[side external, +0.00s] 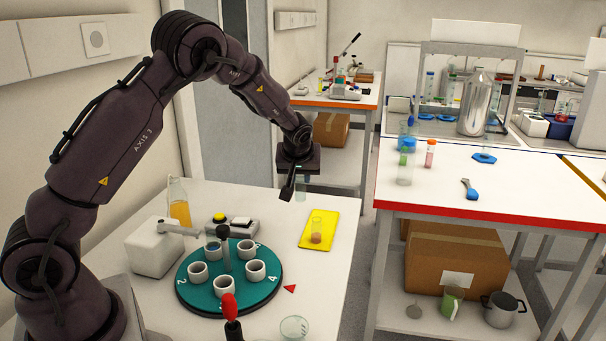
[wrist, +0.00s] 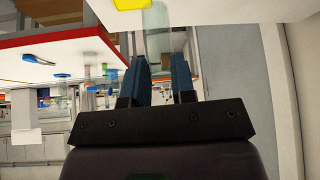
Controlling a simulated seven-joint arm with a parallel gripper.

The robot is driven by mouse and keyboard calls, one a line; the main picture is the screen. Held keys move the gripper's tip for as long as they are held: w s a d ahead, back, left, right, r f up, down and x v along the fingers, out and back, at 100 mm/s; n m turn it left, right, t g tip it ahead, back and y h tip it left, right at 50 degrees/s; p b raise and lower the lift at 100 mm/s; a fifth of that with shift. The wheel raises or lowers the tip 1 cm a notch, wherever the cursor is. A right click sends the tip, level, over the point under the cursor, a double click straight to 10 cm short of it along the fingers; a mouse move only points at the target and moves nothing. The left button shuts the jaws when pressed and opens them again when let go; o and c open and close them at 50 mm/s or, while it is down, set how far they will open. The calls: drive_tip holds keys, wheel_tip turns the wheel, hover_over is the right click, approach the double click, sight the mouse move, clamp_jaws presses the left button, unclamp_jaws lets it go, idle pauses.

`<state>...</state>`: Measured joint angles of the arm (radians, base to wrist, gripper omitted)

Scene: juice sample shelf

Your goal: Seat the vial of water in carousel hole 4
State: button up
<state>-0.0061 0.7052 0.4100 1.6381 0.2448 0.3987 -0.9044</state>
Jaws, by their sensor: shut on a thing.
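My gripper (side external: 295,187) is shut on a clear, pale vial (side external: 301,190), held in the air above the back of the near table. In the wrist view the vial (wrist: 158,28) stands out between the two fingers (wrist: 160,70); its contents are hard to make out. The teal carousel (side external: 194,294) is to the left of and nearer the camera than the gripper. It carries several white ring-shaped holes. The printed 4 is at its right edge, beside an empty-looking white hole (side external: 256,271). The back-left hole (side external: 213,251) seems to hold a vial with blue in it.
A yellow mat (side external: 325,222) bears another vial (side external: 316,232) with orange-brown contents. A white box (side external: 153,250) has an arm reaching over the carousel. A juice bottle (side external: 179,207), a red-topped tool (side external: 229,308) and a glass dish (side external: 294,327) stand around it. A red triangle (side external: 290,289) lies beside the carousel.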

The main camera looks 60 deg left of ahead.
drive_tip(key=s+d+f+n+g, duration=0.3)
drive_tip(key=s+n+g, duration=0.1)
drive_tip(key=s+n, duration=0.3)
drive_tip(key=s+d+f+n+g+h, duration=0.1)
drive_tip(key=s+d+f+n+g, duration=0.3)
drive_tip(key=s+n, duration=0.3)
drive_tip(key=shift+s+d+n+g, duration=0.25)
drive_tip(key=shift+s+n+g, duration=0.15)
drive_tip(key=shift+n, duration=1.1)
drive_tip(key=shift+f, duration=1.85)
drive_tip(key=o, duration=1)
